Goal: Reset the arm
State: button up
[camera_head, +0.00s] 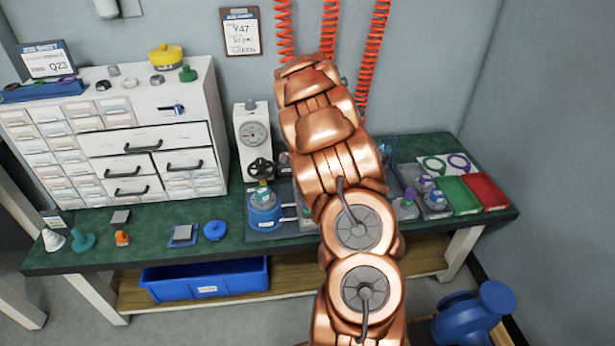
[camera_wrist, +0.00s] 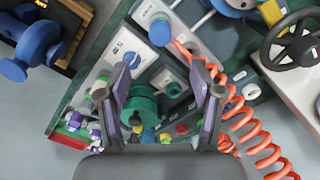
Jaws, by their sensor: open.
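My copper-coloured arm reaches up and over the middle of the workbench (camera_head: 290,245) in the head view, and its end is hidden there. My gripper (camera_wrist: 163,85) shows in the wrist view with its two fingers spread apart and nothing gripped between them. Beyond the fingers is a green round part (camera_wrist: 140,104) among fittings on a grey panel (camera_wrist: 125,50). I cannot tell the exact gap between the fingertips and these parts.
Red coiled hoses (camera_head: 284,30) hang behind my arm; a coil (camera_wrist: 245,125) is close right of the fingers. A gauge stand (camera_head: 252,135), drawer cabinet (camera_head: 150,110), blue pot (camera_head: 264,212), green tray (camera_head: 458,196) and red tray (camera_head: 487,191) occupy the bench. A blue pump (camera_head: 475,312) stands below right.

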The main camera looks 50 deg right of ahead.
dwell(0.4)
jog(key=s+a+r+n+p, duration=0.1)
jog(key=s+a+r+n, duration=0.25)
jog(key=a+r, duration=0.5)
jog(key=s+a+r+n+p, duration=0.1)
jog(key=s+a+r+n, duration=0.35)
jog(key=a, duration=0.75)
jog(key=s+a+r+n+g, duration=0.1)
jog(key=s+a+n, duration=0.3)
jog(key=s+a, duration=0.4)
jog(key=s+a+r+n+p, duration=0.1)
jog(key=s+a+n, duration=0.3)
jog(key=s+a, duration=0.4)
jog(key=s+r, duration=0.1)
jog(key=s, duration=0.5)
jog(key=shift+a+r+g, duration=0.2)
jog(key=shift+a+g, duration=0.2)
jog(key=shift+c, duration=0.3)
